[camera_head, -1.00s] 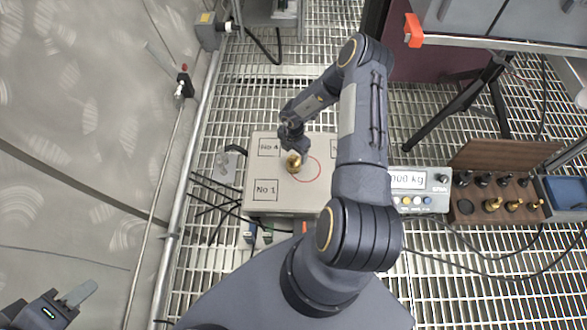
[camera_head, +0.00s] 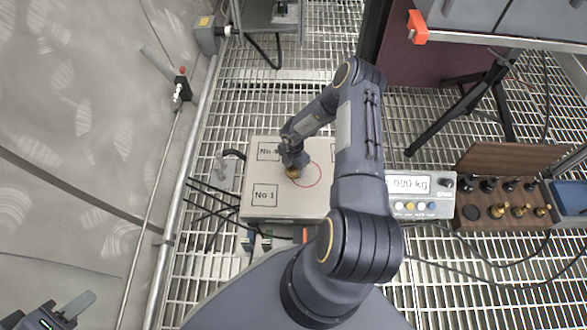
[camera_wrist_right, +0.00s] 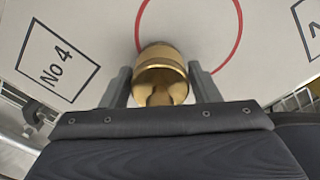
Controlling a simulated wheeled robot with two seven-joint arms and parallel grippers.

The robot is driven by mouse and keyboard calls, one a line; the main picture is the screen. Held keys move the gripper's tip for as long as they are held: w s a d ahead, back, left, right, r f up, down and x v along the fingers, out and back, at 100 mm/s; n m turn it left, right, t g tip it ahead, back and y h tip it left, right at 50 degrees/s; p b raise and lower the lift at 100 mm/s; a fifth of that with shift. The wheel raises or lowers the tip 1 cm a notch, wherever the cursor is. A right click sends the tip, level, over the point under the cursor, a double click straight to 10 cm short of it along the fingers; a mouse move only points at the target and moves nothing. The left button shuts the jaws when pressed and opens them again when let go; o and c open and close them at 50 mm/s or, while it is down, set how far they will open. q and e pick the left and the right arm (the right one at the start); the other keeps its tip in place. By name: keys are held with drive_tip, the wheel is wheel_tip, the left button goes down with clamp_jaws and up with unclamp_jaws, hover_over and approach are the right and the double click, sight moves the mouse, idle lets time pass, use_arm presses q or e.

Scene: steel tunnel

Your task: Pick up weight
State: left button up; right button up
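A brass weight (camera_head: 292,173) stands on the pale top of the scale (camera_head: 262,212), at the left edge of a red circle. In the right wrist view the weight (camera_wrist_right: 160,66) sits between the two fingers of my right gripper (camera_wrist_right: 160,88). The fingers are spread, one on each side of it, and I see no clear grip on its narrow neck. In the head view this gripper (camera_head: 292,163) hides most of the weight. My left gripper (camera_head: 68,310) is at the bottom left corner, far from the scale and partly cut off.
A display box (camera_head: 420,194) reading about 000 kg stands right of the scale. A wooden rack (camera_head: 508,233) with several black and brass weights is further right. Cables (camera_head: 205,200) lie left of the scale. A wall (camera_head: 80,130) closes off the left side.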

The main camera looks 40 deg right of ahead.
clamp_jaws()
drive_tip(key=shift+r, duration=0.1)
